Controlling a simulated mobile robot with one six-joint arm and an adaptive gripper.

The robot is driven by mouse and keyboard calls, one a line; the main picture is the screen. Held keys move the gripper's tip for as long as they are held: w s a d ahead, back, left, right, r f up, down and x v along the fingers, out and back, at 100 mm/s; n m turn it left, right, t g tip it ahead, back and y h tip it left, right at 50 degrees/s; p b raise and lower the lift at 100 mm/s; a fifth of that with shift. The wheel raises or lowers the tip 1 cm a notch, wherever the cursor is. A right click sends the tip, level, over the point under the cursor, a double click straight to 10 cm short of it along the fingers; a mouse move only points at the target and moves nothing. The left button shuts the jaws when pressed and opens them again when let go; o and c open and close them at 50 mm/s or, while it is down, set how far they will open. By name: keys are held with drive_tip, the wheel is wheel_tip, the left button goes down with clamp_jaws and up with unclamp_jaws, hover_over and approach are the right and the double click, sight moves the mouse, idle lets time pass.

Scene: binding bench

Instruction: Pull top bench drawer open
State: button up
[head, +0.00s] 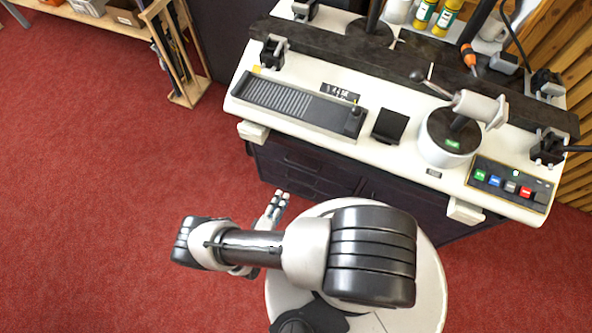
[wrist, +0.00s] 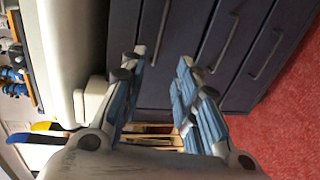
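The bench's dark drawer stack shows in the wrist view turned sideways, with the bench top to the left. The top drawer (wrist: 176,70) is the leftmost of the fronts with handles, and its bar handle (wrist: 159,32) runs up the picture. It looks flush with the fronts beside it. In the head view the top drawer (head: 303,160) is under the bench's left front edge. My gripper (wrist: 161,62) is open and empty, its fingers on either side of the line of that handle and apart from it. In the head view my gripper (head: 281,197) is just in front of the drawers.
The white bench top (head: 384,152) overhangs the drawers, with a white block (head: 253,132) under its left front edge. Two lower drawers show handles to the right in the wrist view. A wooden rack (head: 187,92) stands at left; the red floor (head: 100,200) is clear.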

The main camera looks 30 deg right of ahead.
drive_tip(key=b+x, duration=0.3)
drive_tip(key=x, duration=1.2)
drive_tip(key=shift+w+d, duration=0.15)
drive_tip(key=shift+d, duration=0.1)
drive_tip(key=shift+c, duration=0.4)
clamp_jaws()
